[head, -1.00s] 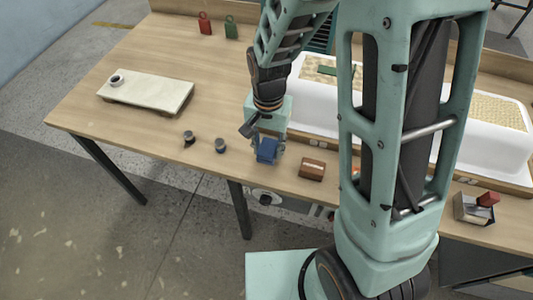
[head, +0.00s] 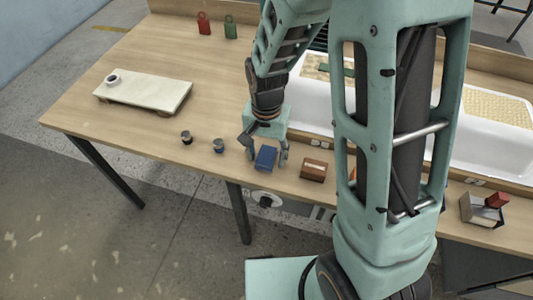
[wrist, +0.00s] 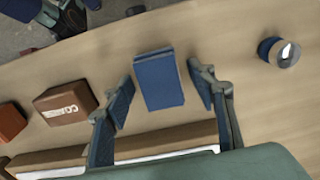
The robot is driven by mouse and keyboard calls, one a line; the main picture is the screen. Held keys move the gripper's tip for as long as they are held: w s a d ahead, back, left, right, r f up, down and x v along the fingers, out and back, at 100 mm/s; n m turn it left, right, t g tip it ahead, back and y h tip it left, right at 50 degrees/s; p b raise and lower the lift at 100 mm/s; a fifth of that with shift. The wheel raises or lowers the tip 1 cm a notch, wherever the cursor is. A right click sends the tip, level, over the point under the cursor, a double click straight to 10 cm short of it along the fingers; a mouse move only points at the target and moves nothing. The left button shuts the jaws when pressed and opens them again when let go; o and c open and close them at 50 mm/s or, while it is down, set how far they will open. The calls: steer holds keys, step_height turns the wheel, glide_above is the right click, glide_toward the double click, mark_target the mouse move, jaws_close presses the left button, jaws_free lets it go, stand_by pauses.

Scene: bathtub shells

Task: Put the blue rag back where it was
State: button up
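The blue rag (head: 265,158) is a folded blue block-like bundle lying on the wooden table near its front edge. It also shows in the wrist view (wrist: 159,81), flat on the wood. My gripper (head: 266,153) is over it, with one finger on each side. In the wrist view, my gripper (wrist: 160,78) is open, with visible gaps between both fingers and the rag. A green item (head: 338,70) lies on the white tub shell (head: 318,112) behind my arm.
A brown box (head: 313,170) stands just right of the rag. Two small dark-banded cylinders (head: 186,137) (head: 218,146) stand to the left. A pale board (head: 145,92) with a small cup is farther left. A grey box (head: 476,210) sits at the right. Left-centre table is clear.

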mark_target(267, 154)
step_height(267, 154, up, 12)
steer(key=p, duration=0.1)
steer(key=shift+r+p, duration=0.2)
steer(key=shift+p, duration=0.1)
stand_by(0.6)
